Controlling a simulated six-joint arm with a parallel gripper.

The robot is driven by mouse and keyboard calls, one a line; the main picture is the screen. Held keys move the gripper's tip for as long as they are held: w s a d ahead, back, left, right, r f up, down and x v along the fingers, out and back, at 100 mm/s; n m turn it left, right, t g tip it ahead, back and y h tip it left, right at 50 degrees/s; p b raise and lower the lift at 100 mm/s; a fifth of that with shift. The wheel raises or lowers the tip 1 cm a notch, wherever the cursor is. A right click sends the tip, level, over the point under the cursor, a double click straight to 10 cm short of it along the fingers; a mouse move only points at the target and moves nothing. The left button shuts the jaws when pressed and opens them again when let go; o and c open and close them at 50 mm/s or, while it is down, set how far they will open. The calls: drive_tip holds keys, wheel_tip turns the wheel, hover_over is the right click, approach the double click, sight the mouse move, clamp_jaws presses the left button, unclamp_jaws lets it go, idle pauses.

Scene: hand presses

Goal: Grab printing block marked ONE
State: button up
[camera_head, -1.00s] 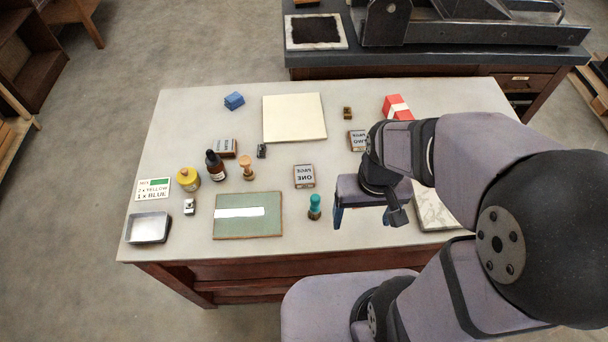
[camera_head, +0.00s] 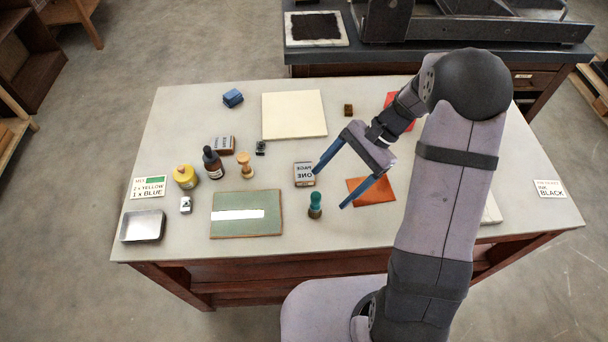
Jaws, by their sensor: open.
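The printing block marked ONE (camera_head: 304,174) stands on the grey table near its middle, its lettering upside down in the picture. My gripper (camera_head: 328,190) is open, its two blue fingers spread and pointing to the lower left. One fingertip is close to the right side of the block in the picture; I cannot tell whether it touches. Nothing is between the fingers. The block marked TWO is hidden behind my arm.
A green board (camera_head: 270,222) lies lower left. An orange sheet (camera_head: 372,192) lies beneath the gripper. A cream board (camera_head: 294,114) lies behind.

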sight(309, 171)
drive_tip(key=w+f+m+t+y, duration=0.1)
drive_tip(key=w+f+m+y, duration=0.1)
drive_tip(key=w, duration=0.1)
drive_tip(key=w+d+f+m+y+b, duration=0.1)
drive_tip(key=w+f+m+y, duration=0.1)
drive_tip(key=w, duration=0.1)
drive_tip(key=w+f+m+t+y, duration=0.1)
drive_tip(key=w+m+y, duration=0.1)
drive_tip(key=w, duration=0.1)
drive_tip(key=shift+w+d+f+m+t+b, duration=0.3)
drive_tip(key=shift+w+d+f+m+b, duration=0.05)
drive_tip(key=shift+d+f+m, duration=0.05)
drive_tip(key=shift+a+p, duration=0.35)
drive_tip(key=shift+a, duration=0.2)
drive_tip(key=shift+a+f, duration=0.35)
drive_tip(key=shift+a, duration=0.1)
drive_tip(key=shift+s+a+p, duration=0.1)
drive_tip(key=shift+a+p, duration=0.3)
drive_tip(key=shift+p, duration=0.1)
drive_tip(key=p+x, duration=0.2)
drive_tip(key=x, duration=0.2)
drive_tip(key=shift+s+r, duration=0.1)
drive_tip(key=shift+a, duration=0.2)
drive_tip(key=c, duration=1.2)
